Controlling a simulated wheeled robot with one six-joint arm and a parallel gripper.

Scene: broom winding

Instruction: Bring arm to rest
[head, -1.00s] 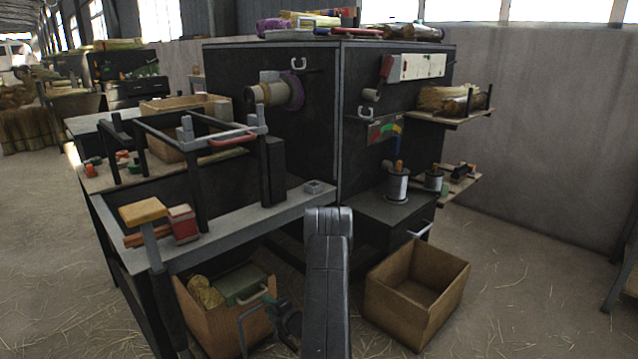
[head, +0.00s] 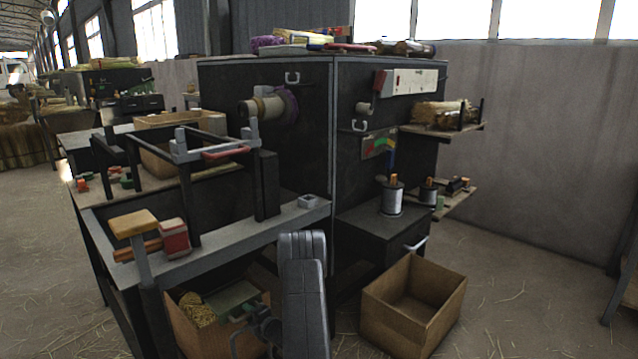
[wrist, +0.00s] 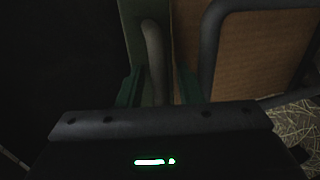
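My arm shows in the head view as a dark grey link (head: 305,290) at the bottom centre, in front of the workbench. My gripper (wrist: 158,88) is low, by the open wooden crate (head: 205,335) under the bench's left side. In the wrist view its two dark green fingers stand apart, with a pale curved handle (wrist: 153,50) showing between them. I see no finger clearly closed on it. The green case (head: 232,298) and a straw bundle (head: 197,310) lie in the crate. My arm link hides part of the area behind it.
A dark bent bar (wrist: 210,25) shows just right of the fingers. An empty wooden crate (head: 425,335) stands on the floor to the right. The bench edge (head: 220,240) juts out above the left crate. Open floor (head: 540,290) lies at the right.

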